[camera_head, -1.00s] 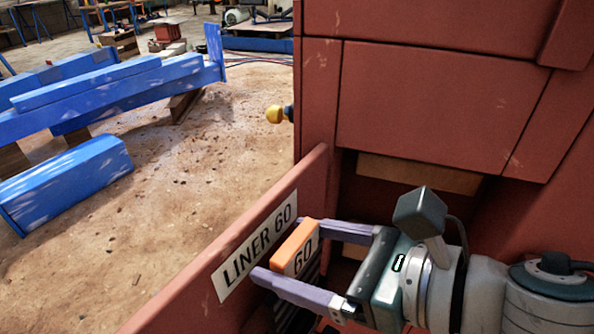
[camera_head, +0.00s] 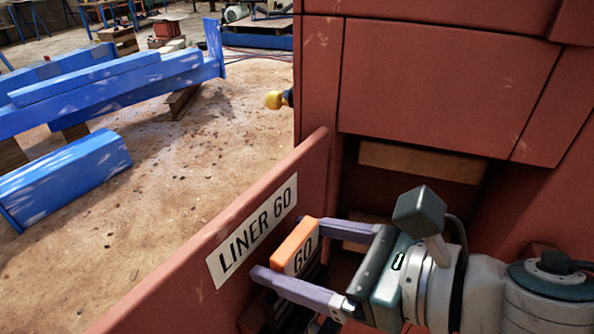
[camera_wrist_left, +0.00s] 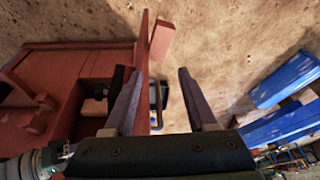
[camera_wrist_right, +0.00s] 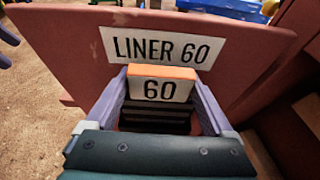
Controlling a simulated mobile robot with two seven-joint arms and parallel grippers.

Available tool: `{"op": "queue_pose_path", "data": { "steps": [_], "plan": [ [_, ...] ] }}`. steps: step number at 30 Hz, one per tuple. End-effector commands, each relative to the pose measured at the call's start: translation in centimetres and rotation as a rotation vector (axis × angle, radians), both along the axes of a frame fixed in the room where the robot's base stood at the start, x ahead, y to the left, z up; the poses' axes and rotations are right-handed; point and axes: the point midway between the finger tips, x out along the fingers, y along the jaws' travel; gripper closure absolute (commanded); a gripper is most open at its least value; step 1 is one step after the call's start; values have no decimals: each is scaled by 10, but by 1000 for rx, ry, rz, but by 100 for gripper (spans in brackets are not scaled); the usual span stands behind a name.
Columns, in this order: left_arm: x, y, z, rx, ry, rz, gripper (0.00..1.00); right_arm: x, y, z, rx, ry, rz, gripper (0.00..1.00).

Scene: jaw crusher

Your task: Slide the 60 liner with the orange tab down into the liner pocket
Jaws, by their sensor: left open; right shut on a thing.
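The 60 liner (camera_head: 299,247) is a dark ribbed block with an orange-topped tab marked 60. My right gripper (camera_head: 291,248) is shut on it, one finger on each side. In the right wrist view the liner (camera_wrist_right: 161,88) stands between the fingers, close to the red wall with the LINER 60 label (camera_wrist_right: 153,46). The liner pocket is on the inner side of this red wall (camera_head: 310,170); its opening is mostly hidden by the liner and gripper. My left gripper (camera_wrist_left: 158,85) is open and empty, over the outer edge of the red machine and the ground.
The red crusher body (camera_head: 440,80) rises behind and right of my right gripper. A wooden block (camera_head: 420,162) lies in its recess. Blue beams (camera_head: 110,90) lie on the dirt floor at left. A yellow knob (camera_head: 274,100) sticks out beside the body.

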Motion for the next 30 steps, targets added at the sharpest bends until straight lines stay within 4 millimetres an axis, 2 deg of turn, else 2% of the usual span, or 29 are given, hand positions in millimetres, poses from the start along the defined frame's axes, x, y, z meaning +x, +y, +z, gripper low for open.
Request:
{"op": "queue_pose_path", "data": {
  "steps": [30],
  "plan": [
    [0, -2, -26, -7, 0, 4, 43, 1, 1, -24, 6, -3, 2, 100]
  ]
}}
